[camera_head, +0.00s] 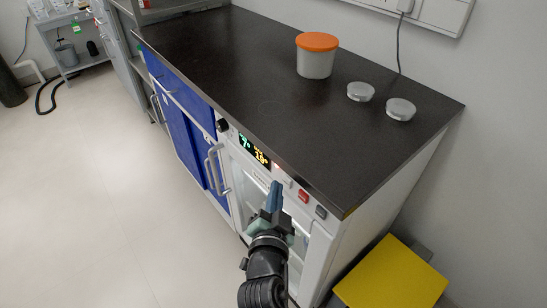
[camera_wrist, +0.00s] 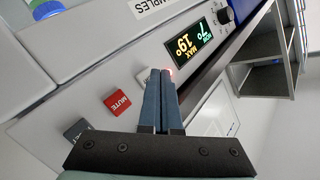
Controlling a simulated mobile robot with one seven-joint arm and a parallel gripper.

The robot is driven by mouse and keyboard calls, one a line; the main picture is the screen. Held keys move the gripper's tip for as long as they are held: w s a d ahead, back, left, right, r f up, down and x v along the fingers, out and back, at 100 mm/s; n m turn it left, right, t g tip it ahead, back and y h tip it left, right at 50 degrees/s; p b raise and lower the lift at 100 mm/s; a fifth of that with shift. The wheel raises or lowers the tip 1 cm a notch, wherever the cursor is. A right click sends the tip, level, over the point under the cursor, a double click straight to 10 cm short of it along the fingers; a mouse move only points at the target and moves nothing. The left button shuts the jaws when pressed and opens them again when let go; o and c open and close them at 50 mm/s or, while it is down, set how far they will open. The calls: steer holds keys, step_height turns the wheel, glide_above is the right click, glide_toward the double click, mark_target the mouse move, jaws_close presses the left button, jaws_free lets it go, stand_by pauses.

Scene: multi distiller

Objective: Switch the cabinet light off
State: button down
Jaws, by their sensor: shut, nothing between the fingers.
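The cabinet (camera_head: 316,262) with a glass door stands under the dark worktop, and its inside looks bright. Its front panel carries a lit display (camera_head: 255,150), also in the wrist view (camera_wrist: 193,43). A red MUTE button (camera_wrist: 117,102) and a dark grey button (camera_wrist: 77,130) sit in a row on the panel. A pale button (camera_wrist: 143,78) is partly hidden beside my fingertips. My gripper (camera_head: 276,185) is shut and empty, with its blue fingertips (camera_wrist: 161,72) at the panel between the display and MUTE. I cannot tell whether they touch it. A small red glow shows by the tips.
A black knob (camera_wrist: 225,15) is beyond the display. Door handles (camera_head: 218,170) stick out left of my gripper. An orange-lidded tub (camera_head: 316,62) and two round lidded dishes (camera_head: 360,92) stand on the worktop. A yellow box (camera_head: 392,278) is at lower right. The floor at left is clear.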

steer(key=shift+w+d, duration=0.1)
stand_by(0.5)
steer(key=shift+w+d, duration=0.2)
steer(key=shift+d, duration=0.1)
steer(key=shift+s+a+b, duration=0.3)
steer(key=shift+a+b, duration=0.05)
steer(key=shift+a, duration=0.05)
stand_by(0.4)
